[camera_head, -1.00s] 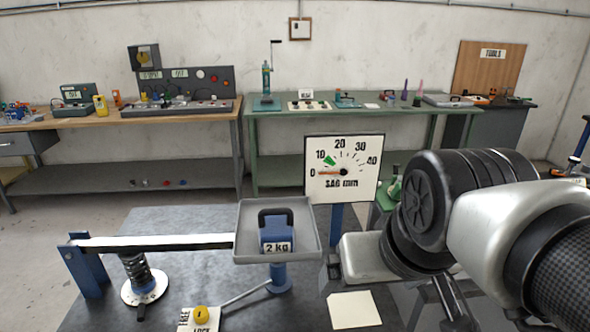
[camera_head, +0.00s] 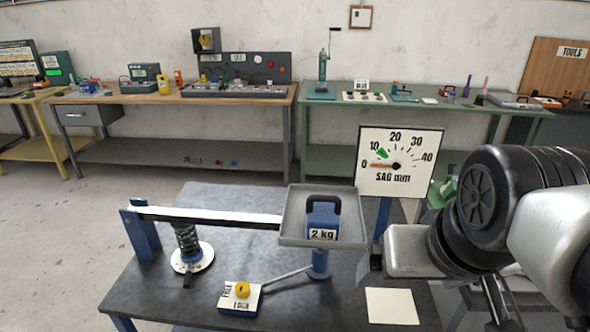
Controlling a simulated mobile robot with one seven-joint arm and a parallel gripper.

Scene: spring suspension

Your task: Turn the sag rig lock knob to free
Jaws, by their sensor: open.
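The yellow lock knob (camera_head: 242,289) sits on a small white plate (camera_head: 238,304) on the rig's dark table, at the lower middle. The plate reads FREE on its left side and LOCK along its front; I cannot tell surely which one the knob points to. The sag rig's lever arm (camera_head: 208,215) runs from a blue post over a coil spring to a grey tray (camera_head: 282,240) holding a 2 kg weight (camera_head: 323,220). The sag gauge (camera_head: 400,163) needle lies near 0. My gripper (camera_head: 430,292) is open and empty, right of the knob and well apart from it.
A thin rod (camera_head: 287,274) runs from beside the knob plate to the blue stand under the tray. A blank pale card (camera_head: 391,306) lies on the table's right. Benches with equipment line the back wall. The floor at left (camera_head: 50,250) is clear.

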